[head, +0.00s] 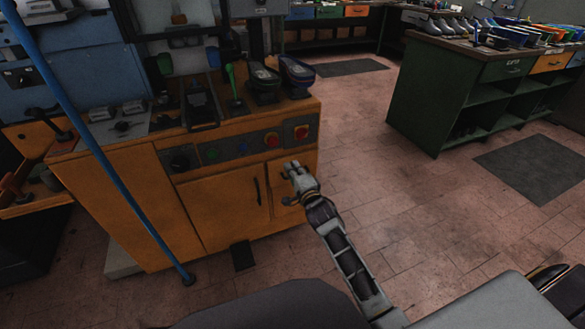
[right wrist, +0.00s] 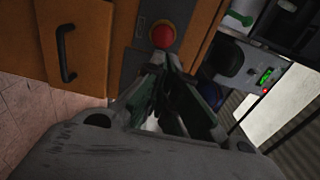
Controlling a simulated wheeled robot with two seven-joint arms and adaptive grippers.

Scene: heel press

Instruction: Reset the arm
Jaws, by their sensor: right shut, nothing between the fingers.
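My right gripper (head: 293,170) is in front of the orange press cabinet (head: 215,205), a little below the right end of its control panel (head: 240,147). It is shut with nothing between its fingers. In the right wrist view the closed fingers (right wrist: 165,82) point towards the cabinet front, and a red button (right wrist: 163,34) shows just beyond them. I cannot tell whether the fingers touch the cabinet. My right forearm reaches up from the bottom of the head view. My left gripper is not in view.
A black door handle (head: 257,190) juts from the cabinet front. A blue pole (head: 110,150) stands at the left. A green bench (head: 420,110) with shoes is at the back right. The tiled floor (head: 400,220) between is clear, with a dark mat (head: 535,167).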

